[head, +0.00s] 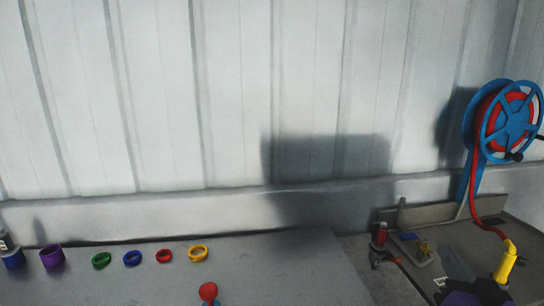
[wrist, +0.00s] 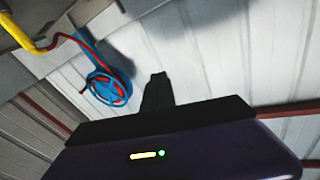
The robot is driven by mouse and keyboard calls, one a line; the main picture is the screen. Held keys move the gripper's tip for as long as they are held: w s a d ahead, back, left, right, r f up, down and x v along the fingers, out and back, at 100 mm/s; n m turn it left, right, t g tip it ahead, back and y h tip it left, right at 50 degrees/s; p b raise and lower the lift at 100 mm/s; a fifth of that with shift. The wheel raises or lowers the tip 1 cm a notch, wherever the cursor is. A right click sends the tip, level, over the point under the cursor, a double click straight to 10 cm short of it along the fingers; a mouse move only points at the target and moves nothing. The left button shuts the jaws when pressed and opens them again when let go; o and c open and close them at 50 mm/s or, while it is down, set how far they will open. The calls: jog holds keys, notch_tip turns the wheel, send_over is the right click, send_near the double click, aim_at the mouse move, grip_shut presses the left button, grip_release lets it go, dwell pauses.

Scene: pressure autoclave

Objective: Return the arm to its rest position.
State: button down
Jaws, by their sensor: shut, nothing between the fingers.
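My gripper (wrist: 158,78) shows in the wrist view as dark fingers pressed together above a black bar and a dark purple body with small lights. Nothing is held between the fingers. They point toward the pale panelled wall, clear of any object. The rest of my arm cannot be made out for sure.
A blue hose reel (head: 503,120) with red hose stands at the right; it also shows in the wrist view (wrist: 107,88). Its hose runs to a yellow nozzle (head: 506,262). Several coloured rings, one a yellow ring (head: 198,253), lie on the grey table (head: 270,265) beside a purple cup (head: 52,256).

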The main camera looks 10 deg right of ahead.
jog(key=s+a+f+n+g+y, duration=0.1)
jog(key=s+a+f, duration=0.4)
jog(key=s, duration=0.7)
jog(key=s+a+f+n+g+y, duration=0.1)
jog(key=s+a+f+n+y, duration=0.1)
jog(key=s+a+f, duration=0.3)
jog(key=s+a+f+n+g+y, duration=0.1)
jog(key=s+a+f, duration=0.5)
jog(key=s, duration=1.2)
jog(key=a+n+y, duration=0.1)
jog(key=a, duration=0.2)
jog(key=shift+s+a+n, duration=0.3)
jog(key=shift+s, duration=0.05)
